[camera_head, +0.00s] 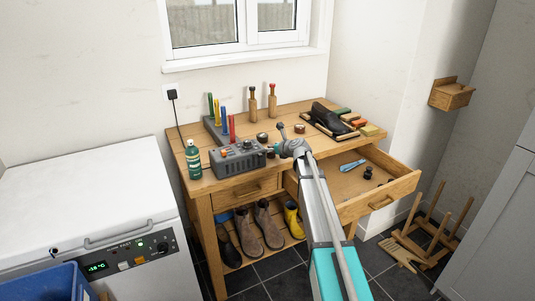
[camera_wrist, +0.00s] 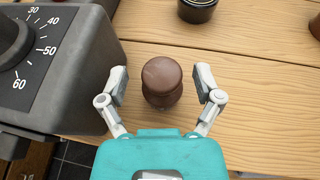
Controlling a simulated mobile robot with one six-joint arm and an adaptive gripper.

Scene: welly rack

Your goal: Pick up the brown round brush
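A brown round knob-shaped object (camera_wrist: 161,78), which looks like the brown round brush, stands upright on the wooden bench top in the wrist view. My gripper (camera_wrist: 162,82) is open, with one finger on each side of it and a visible gap on both sides. The fingers are not touching it. In the head view my gripper (camera_head: 276,151) is low over the bench, just right of the grey machine. The brush cannot be made out clearly there, behind my gripper and arm.
The grey machine with a dial (camera_wrist: 60,60) stands close to my left finger. A dark round tin (camera_wrist: 198,8) is beyond the brush. A black shoe (camera_head: 328,118) and several brushes are at the bench's right. The drawer (camera_head: 385,190) is open at the right front.

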